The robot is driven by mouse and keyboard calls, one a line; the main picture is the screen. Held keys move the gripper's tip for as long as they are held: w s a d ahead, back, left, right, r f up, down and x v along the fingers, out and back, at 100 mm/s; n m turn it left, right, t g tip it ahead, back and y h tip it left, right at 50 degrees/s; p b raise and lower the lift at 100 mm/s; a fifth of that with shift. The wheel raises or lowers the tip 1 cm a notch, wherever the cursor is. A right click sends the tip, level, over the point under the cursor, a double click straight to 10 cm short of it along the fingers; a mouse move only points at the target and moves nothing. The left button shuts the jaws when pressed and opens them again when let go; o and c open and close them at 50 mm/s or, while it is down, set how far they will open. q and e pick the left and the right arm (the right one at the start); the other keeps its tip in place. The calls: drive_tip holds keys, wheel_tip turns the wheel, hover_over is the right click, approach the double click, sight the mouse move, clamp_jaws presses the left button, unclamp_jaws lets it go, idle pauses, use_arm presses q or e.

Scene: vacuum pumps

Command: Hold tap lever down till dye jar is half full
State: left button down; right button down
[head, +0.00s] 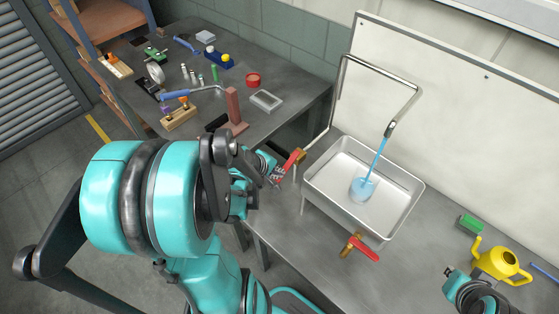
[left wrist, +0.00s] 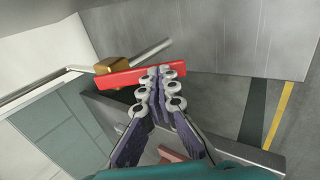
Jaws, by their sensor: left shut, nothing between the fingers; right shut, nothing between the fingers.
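The dye jar (head: 362,190), a small clear jar, stands in the metal sink. A blue stream (head: 376,161) runs from the bent pipe's spout (head: 390,129) into it. Blue liquid shows in the jar; its exact level is hard to tell. The red tap lever (head: 294,161) sits on a brass valve at the sink's left side. My left gripper (head: 277,179) is shut and empty, with its tips at the lever. In the left wrist view, the fingertips (left wrist: 162,72) overlap the red lever (left wrist: 130,78) beside the brass valve (left wrist: 112,66); contact is unclear.
The sink (head: 412,207) stands on a grey bench. A second red lever (head: 364,248) is at its front. A yellow watering can (head: 497,262) and green sponge (head: 470,224) are to the right. Another bench with tools, including a red post (head: 234,108), is at the left.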

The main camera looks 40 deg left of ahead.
use_arm(q)
drive_tip(key=shift+r, duration=0.1)
drive_tip(key=shift+r+p, duration=0.75)
use_arm(e)
drive_tip(key=shift+r, duration=0.7)
